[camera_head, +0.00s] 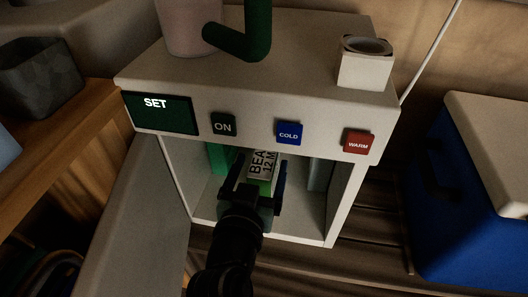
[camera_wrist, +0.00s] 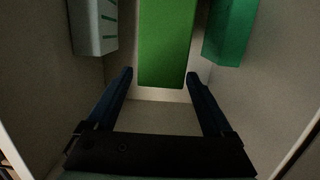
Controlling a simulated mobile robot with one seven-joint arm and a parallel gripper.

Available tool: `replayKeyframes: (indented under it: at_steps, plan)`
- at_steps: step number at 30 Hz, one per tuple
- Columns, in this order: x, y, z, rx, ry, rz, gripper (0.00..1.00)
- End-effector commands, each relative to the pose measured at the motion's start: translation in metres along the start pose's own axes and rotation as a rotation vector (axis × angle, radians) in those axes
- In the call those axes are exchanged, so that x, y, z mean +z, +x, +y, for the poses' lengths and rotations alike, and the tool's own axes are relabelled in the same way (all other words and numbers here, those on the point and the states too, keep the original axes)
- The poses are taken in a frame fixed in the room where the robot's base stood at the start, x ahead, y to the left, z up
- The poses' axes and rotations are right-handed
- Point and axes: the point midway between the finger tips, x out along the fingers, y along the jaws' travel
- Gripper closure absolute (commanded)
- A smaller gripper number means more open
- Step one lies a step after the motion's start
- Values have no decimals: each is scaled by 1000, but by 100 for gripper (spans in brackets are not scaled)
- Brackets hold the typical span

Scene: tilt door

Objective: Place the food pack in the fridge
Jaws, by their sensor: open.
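The food pack (camera_head: 262,166), green with a white label reading "BEA" and "12 M", stands inside the small white fridge (camera_head: 345,200). It also shows in the wrist view as a green block (camera_wrist: 165,40) lying between and beyond my fingertips. My gripper (camera_head: 258,178) reaches in through the fridge opening and is open, with one blue finger on each side of the pack. In the wrist view my open gripper (camera_wrist: 159,76) shows a gap between each finger and the pack. The fridge door (camera_head: 145,215) seems to hang open at the left. My gripper hides the pack's lower part.
Inside the fridge, a green item (camera_head: 218,158) stands left of the pack and a pale item (camera_head: 319,173) right. A pink pot (camera_head: 188,27) and a white cup (camera_head: 365,65) stand on top. A blue cooler (camera_head: 465,190) is at right.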

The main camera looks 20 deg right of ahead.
Motion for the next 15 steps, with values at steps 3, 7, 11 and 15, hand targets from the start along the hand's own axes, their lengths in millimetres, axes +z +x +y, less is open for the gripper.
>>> replayKeyframes:
  at_steps: [3,7,11,15]
  plan:
    - [-2,-27,0,-2,-3,-2,14]
    - [-1,-51,0,-2,-3,-2,14]
    - [0,-69,0,-1,-2,-2,14]
    - [0,-79,0,0,-1,-1,14]
